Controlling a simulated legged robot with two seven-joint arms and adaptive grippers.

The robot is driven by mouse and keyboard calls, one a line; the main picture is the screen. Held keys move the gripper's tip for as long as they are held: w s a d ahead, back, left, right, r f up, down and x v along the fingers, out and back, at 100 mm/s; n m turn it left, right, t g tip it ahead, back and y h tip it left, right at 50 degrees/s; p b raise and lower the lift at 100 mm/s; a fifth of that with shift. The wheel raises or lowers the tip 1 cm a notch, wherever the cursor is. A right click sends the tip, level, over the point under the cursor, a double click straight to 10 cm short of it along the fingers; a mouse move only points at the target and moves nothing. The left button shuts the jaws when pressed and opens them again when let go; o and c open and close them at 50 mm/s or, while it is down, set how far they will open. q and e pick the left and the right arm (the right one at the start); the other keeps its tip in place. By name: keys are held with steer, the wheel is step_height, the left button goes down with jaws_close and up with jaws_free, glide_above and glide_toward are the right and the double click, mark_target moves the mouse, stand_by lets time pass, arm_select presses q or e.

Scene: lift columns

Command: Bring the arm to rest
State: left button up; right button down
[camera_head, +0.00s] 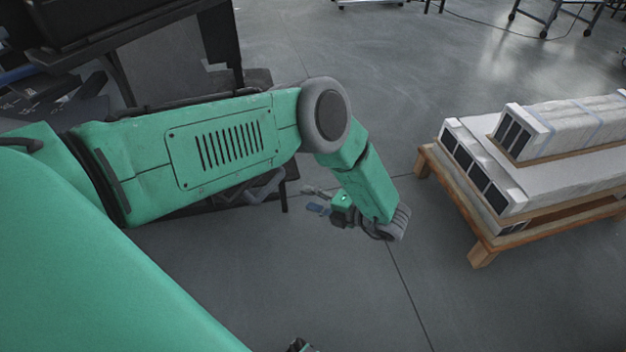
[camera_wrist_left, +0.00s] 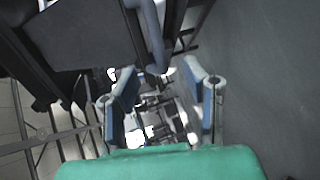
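My left arm (camera_head: 225,145), green, comes in from the left and bends down at the grey elbow joint. Its left gripper (camera_head: 312,199) hangs low over the floor near the middle of the head view and points left. The left wrist view shows the two blue-padded fingers of that gripper (camera_wrist_left: 162,95) spread well apart, with no held object between them. Only background clutter shows through the gap. My right gripper is not recognisable in either view. A small dark part at the bottom edge of the head view is too cut off to identify.
A wooden pallet (camera_head: 481,256) with wrapped white columns (camera_head: 575,125) stands at right, apart from my left gripper. Dark equipment (camera_head: 170,60) stands behind my left arm and looms close in the wrist view (camera_wrist_left: 85,40). The grey floor (camera_head: 330,275) below is clear.

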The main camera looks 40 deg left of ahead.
arm_select(q)
steer(key=s+d+f+m+t+h, duration=0.25)
steer(key=s+m+h, duration=0.3)
steer(key=m, duration=0.95)
steer(key=s+d+f+m+t+h, duration=0.2)
steer(key=s+m+t+h, duration=0.4)
steer(key=m, duration=0.9)
steer(key=s+r+m+g+h, duration=0.35)
steer(key=s+m+g, duration=0.4)
steer(key=s, duration=0.85)
step_height(320, 180, up, 14)
steer(key=p, duration=1.4)
steer(key=shift+w+a+r+t, duration=0.15)
steer(key=shift+w+r+t, duration=0.15)
steer(key=shift+w, duration=0.15)
steer(key=shift+f, duration=0.1)
